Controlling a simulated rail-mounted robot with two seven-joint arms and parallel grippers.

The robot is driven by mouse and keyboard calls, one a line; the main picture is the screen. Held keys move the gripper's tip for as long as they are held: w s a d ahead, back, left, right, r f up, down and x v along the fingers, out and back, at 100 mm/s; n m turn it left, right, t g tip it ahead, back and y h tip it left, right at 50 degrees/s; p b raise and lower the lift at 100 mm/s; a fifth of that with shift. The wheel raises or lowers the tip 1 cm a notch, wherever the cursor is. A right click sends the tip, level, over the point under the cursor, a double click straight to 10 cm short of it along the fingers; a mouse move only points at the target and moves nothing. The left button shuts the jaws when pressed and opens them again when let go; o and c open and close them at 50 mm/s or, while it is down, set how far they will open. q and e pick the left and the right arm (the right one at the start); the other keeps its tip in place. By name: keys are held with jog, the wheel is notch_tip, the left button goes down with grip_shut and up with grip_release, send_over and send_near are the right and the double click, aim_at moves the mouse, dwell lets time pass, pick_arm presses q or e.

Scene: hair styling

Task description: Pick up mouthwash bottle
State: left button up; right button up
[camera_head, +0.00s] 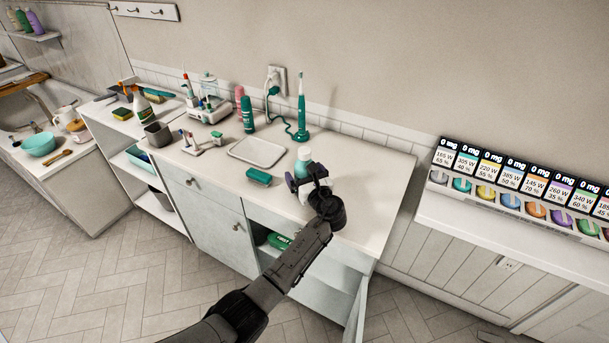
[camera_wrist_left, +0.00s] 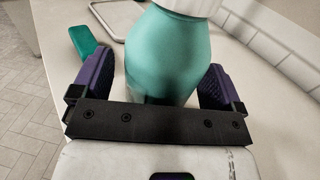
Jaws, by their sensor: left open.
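The mouthwash bottle (camera_head: 304,157) is teal with a white cap and stands on the white counter near its front right part. My left gripper (camera_head: 308,180) is right at it and hides its lower part in the head view. In the left wrist view the teal bottle (camera_wrist_left: 168,50) fills the space between the two purple finger pads of my open left gripper (camera_wrist_left: 158,75). A gap shows beside the left pad; whether the right pad touches the bottle I cannot tell. My right gripper is not in view.
A teal sponge-like block (camera_head: 259,176) and a pale tray (camera_head: 257,151) lie to the left on the counter (camera_head: 362,185). An electric toothbrush (camera_head: 301,110) with a cord stands behind. A row of labelled colored jars (camera_head: 510,200) is at the right.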

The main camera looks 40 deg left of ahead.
pick_arm(q)
jog(key=c, duration=1.3)
jog(key=shift+o, duration=0.2)
jog(key=shift+r, duration=0.15)
